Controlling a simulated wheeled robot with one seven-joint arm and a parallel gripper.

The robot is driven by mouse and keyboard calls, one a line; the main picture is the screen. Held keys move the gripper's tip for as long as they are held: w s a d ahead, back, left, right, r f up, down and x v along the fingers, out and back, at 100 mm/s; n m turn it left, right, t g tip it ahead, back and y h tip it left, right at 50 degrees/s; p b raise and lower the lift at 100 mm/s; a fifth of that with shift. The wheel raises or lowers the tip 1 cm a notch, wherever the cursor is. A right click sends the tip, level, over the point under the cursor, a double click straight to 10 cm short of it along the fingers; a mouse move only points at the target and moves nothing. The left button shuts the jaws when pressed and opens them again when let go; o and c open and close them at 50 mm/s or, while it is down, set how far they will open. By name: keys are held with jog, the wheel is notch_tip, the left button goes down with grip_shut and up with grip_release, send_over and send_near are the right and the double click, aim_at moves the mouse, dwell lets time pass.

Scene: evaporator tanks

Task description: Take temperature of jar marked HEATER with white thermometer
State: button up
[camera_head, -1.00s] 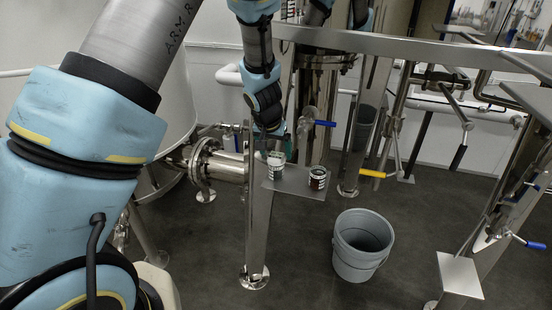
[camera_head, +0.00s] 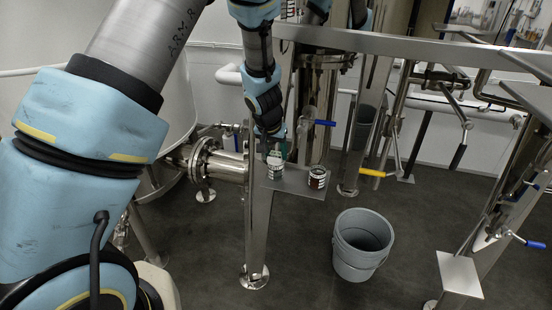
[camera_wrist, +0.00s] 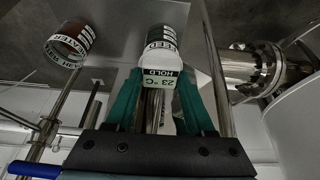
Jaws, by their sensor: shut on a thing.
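My gripper (camera_wrist: 160,95) has teal fingers and is shut on the white thermometer (camera_wrist: 161,60). Its display reads 23 °C with HOLD. In the wrist view the thermometer is right in front of a jar (camera_wrist: 160,36) with a black-and-white label; the label looks like HEATED or HEATER, partly hidden. In the head view this is the left jar (camera_head: 275,172), on a small metal shelf (camera_head: 292,187), with my gripper just above it. Whether the thermometer touches the jar is unclear. A second, reddish-brown jar (camera_head: 317,178) stands to the right; its label (camera_wrist: 72,42) is only partly readable.
A steel post (camera_head: 258,235) carries the shelf. A blue-handled valve (camera_head: 322,123) is just behind the jars. A grey bucket (camera_head: 362,245) stands on the floor to the right. A steel flanged pipe (camera_head: 212,165) is at left. The shelf between the jars is clear.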

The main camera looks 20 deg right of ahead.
aim_at(275, 156)
grip_shut()
jog(key=shift+s+a+r, duration=0.1)
jog(key=shift+s+r, duration=0.1)
jog(key=shift+r, duration=0.35)
notch_tip(275, 156, up, 6)
jog(key=shift+r, duration=0.15)
jog(key=s+a+b, duration=0.4)
jog(key=s+a, duration=0.9)
notch_tip(275, 156, up, 7)
jog(key=a+p, duration=0.1)
jog(key=p, duration=0.6)
jog(key=shift+s+f, duration=0.2)
jog(key=shift+s, duration=0.1)
